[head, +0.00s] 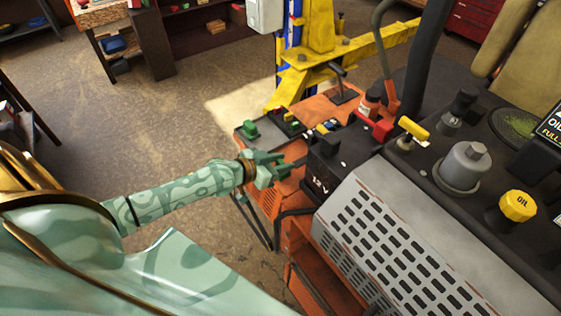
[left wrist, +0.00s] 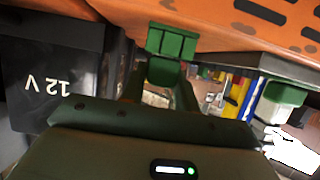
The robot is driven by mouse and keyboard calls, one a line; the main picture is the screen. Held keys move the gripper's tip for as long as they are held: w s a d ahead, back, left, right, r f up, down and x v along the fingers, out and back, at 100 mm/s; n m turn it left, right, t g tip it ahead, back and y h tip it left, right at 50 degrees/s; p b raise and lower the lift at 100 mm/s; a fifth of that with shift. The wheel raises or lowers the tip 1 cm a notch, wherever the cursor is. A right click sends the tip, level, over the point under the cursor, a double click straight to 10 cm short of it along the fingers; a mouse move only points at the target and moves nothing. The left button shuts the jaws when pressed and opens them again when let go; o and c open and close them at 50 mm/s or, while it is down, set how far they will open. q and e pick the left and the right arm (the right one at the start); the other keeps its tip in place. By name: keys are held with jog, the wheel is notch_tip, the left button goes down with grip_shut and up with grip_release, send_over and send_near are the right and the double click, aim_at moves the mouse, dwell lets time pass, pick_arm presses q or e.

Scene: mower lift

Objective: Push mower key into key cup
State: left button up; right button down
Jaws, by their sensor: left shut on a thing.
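My left gripper (head: 283,165) reaches in from the left, beside the battery marked 12 V (head: 322,170) on the orange mower. In the left wrist view its dark fingers (left wrist: 163,88) are shut on a green piece (left wrist: 170,42) near an orange panel. I cannot tell whether this piece is the mower key. Another green block (head: 250,130) sits at the mower's far left corner; a green block also shows at the right of the left wrist view (left wrist: 287,92). I cannot pick out the key cup for sure. My right gripper is not in view.
A perforated grey cover (head: 400,240) and a yellow oil cap (head: 517,206) lie to the right. A yellow lift arm (head: 350,50) stands behind the mower. Small parts and a red handle (head: 378,128) are near the battery. The floor at left is open.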

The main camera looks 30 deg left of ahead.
pick_arm(q)
jog(key=o, duration=1)
jog(key=shift+o, duration=0.2)
jog(key=p+v, duration=0.1)
jog(key=v, duration=1.5)
jog(key=shift+s, duration=0.2)
